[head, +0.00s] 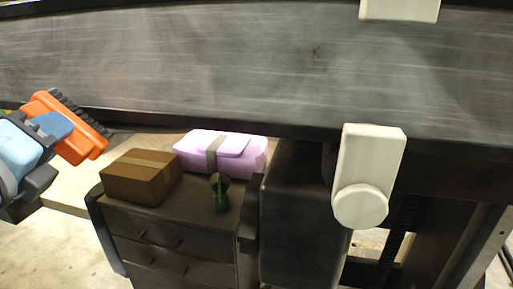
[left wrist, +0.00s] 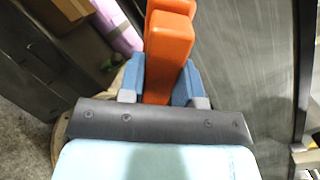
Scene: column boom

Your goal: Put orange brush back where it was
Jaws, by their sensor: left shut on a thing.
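The orange brush (head: 68,122) with dark bristles is at the left of the head view, tilted, its bristles facing up and to the right. My left gripper (head: 47,128) is shut on the orange brush and holds it in the air. In the left wrist view the brush (left wrist: 168,50) stands between the two blue fingers of my left gripper (left wrist: 160,82). The bristles are hidden there. My right gripper is in neither view.
A dark drawer cabinet (head: 160,225) bears a brown box (head: 141,177), a lilac case (head: 240,150) with a grey band and a small green object (head: 219,193). A large dark beam (head: 230,60), apparently my boom, spans the upper head view.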

